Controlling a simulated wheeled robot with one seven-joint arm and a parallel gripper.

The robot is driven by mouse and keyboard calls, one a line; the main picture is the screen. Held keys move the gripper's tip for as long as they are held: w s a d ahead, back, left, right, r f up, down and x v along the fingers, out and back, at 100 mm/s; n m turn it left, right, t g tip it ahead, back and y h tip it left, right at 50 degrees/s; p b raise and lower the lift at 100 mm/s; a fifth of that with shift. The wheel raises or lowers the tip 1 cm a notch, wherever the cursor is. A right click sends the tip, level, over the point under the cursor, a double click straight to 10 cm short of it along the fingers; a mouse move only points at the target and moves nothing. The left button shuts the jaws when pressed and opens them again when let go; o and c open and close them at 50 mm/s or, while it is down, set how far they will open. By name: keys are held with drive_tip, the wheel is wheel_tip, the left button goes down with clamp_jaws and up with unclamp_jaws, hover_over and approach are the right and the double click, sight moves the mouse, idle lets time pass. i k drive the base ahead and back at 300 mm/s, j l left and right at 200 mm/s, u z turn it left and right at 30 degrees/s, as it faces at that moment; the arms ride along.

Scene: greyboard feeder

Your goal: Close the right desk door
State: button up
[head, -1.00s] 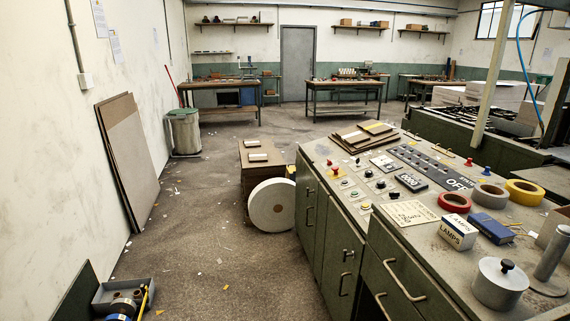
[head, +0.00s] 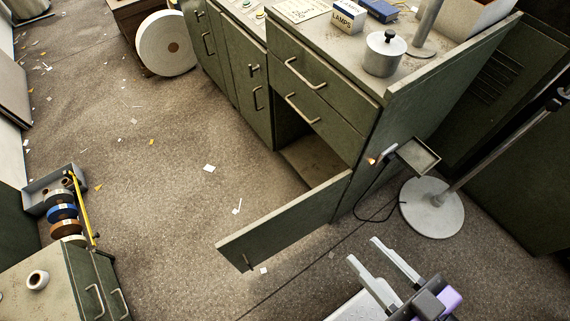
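The right desk door (head: 285,222) is a flat green panel standing wide open. It joins the right front edge of the green desk (head: 420,110) and sticks out over the floor toward the lower left. Its dark handle (head: 247,262) is near the free end, low in the picture. The open compartment (head: 308,160) below the two drawers shows bare inside. My gripper (head: 364,250) is at the lower right, on the near side of the door and apart from it. Its two pale fingers are spread with nothing between them.
A round-based stand (head: 432,207) with a small tray (head: 418,155) and a dark cable is right of the door hinge. A low green cabinet (head: 75,280) and a bin of tape rolls (head: 58,195) are at the left. The floor between is clear except for paper scraps.

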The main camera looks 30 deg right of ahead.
sight(255, 243)
drive_tip(key=j+z, duration=0.2)
drive_tip(key=j, duration=0.5)
drive_tip(key=j+z, duration=0.25)
drive_tip(key=j, duration=0.4)
drive_tip(key=k+j+z, duration=0.4)
drive_tip(key=k, duration=0.3)
drive_tip(key=k+z, duration=0.1)
drive_tip(key=k+l, duration=0.05)
